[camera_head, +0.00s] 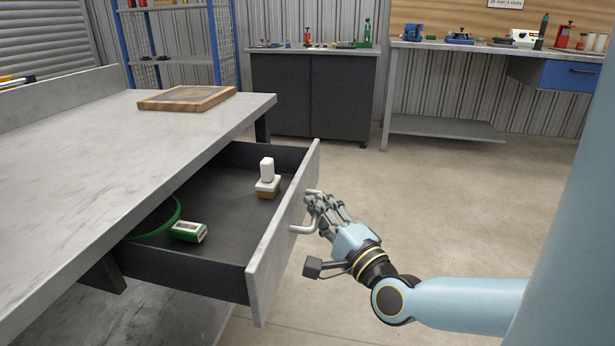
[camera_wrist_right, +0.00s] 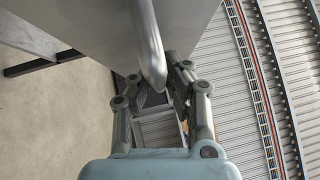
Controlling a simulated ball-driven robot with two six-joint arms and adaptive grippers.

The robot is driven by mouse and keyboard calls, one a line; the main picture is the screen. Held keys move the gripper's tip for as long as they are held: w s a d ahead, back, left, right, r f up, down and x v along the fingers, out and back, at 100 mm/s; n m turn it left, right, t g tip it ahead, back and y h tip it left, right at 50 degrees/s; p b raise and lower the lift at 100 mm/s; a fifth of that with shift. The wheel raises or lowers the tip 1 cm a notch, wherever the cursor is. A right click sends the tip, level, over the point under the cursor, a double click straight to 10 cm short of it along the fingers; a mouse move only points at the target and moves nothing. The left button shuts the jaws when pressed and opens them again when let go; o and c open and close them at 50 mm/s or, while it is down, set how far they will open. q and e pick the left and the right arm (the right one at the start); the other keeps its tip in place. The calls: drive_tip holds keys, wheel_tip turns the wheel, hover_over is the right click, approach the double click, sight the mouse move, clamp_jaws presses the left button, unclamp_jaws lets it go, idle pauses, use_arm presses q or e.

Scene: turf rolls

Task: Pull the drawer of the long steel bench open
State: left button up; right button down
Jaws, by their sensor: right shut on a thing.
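The long steel bench (camera_head: 90,140) runs along the left of the head view. Its drawer (camera_head: 283,232) stands well out from under the bench top, with its dark inside showing. My right gripper (camera_head: 314,205) is shut on the drawer's bar handle (camera_head: 303,229), in front of the drawer front. In the right wrist view the handle (camera_wrist_right: 149,45) reaches down between the fingers of the gripper (camera_wrist_right: 158,88). My left gripper is not in view.
A wooden framed board (camera_head: 187,98) lies on the bench top. A dark cabinet (camera_head: 312,95) and a second bench with a blue drawer (camera_head: 569,76) stand at the back. The concrete floor (camera_head: 440,205) right of the drawer is clear.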

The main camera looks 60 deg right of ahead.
drive_tip(key=shift+s+f, duration=0.2)
drive_tip(key=shift+f, duration=0.15)
drive_tip(key=c, duration=1.6)
unclamp_jaws()
drive_tip(key=shift+c, duration=0.2)
drive_tip(key=o, duration=0.3)
drive_tip(key=shift+w+r, duration=0.1)
drive_tip(key=shift+r, duration=0.05)
drive_tip(key=v, duration=1.2)
